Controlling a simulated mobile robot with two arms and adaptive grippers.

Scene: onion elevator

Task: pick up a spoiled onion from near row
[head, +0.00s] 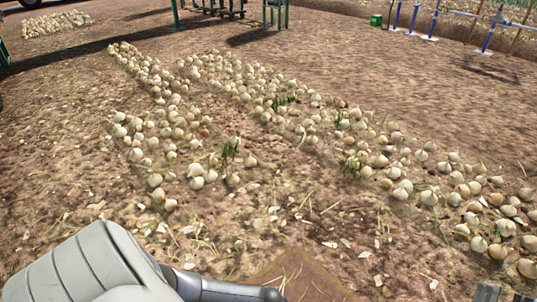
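Pale onions lie on the soil in two long rows that run from the upper left toward the lower right. The left row (160,125) ends in a loose cluster near mid-picture. The longer right row (385,160) reaches the right edge, closest to me there. Some onions look browner, such as one at the lower right (527,268), but I cannot tell which is spoiled. Only the tips of my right gripper (504,295) show at the bottom right edge, apart, with no onion seen between them. My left arm shows at the lower left; its gripper is not seen.
A flat brown surface (305,277) shows at the bottom centre. Green leaf tufts (350,167) stand among the onions. Green posts (286,14), a green bucket (376,20) and blue-and-white posts (434,22) stand at the back.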

